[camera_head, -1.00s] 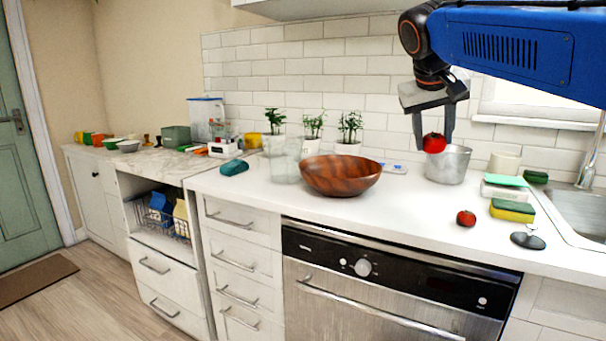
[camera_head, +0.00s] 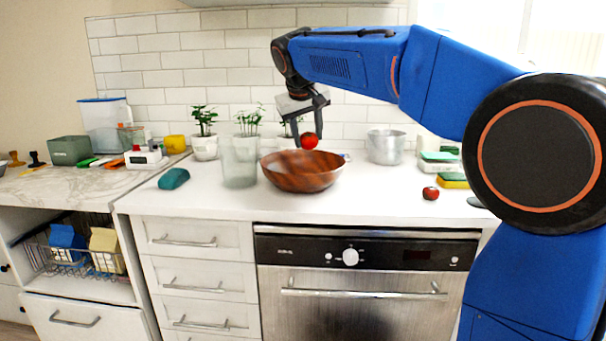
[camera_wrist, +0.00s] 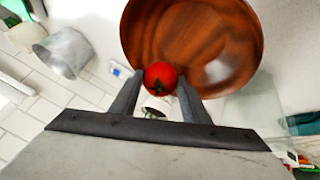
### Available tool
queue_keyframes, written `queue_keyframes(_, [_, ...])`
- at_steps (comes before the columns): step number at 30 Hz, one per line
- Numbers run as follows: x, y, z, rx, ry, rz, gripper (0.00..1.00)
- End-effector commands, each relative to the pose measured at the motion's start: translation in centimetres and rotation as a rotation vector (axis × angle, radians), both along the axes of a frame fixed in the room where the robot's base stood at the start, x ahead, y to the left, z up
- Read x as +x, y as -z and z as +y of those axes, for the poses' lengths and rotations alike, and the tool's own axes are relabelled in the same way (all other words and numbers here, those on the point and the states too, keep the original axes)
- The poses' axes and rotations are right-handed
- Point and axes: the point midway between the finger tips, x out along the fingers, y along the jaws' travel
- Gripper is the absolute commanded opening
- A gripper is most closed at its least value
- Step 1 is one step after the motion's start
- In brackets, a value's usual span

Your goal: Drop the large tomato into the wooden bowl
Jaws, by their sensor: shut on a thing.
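My gripper (camera_head: 308,137) is shut on a red tomato (camera_head: 309,140) and holds it in the air over the back right part of the wooden bowl (camera_head: 303,180). In the wrist view the tomato (camera_wrist: 160,78) sits between the two fingertips, with the wooden bowl (camera_wrist: 215,40) behind it and its inside empty where I can see it. A second, smaller-looking red tomato (camera_head: 430,193) lies on the counter to the right of the bowl.
A clear glass vessel (camera_head: 239,163) stands just left of the bowl. A metal pot (camera_head: 384,147) stands to the right, behind. Potted plants (camera_head: 205,146) line the wall. A sponge (camera_head: 453,181) lies at the right. The counter in front of the bowl is clear.

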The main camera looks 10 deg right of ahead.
Motion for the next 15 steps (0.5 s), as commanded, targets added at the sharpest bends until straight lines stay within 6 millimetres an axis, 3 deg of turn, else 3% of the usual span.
queue_keyframes(9, [0.0, 3.4, 0.0, -0.001, 0.0, 0.002, 0.2])
queue_keyframes(15, [-0.1, 4.5, 0.0, -0.001, 0.001, 0.001, 0.2])
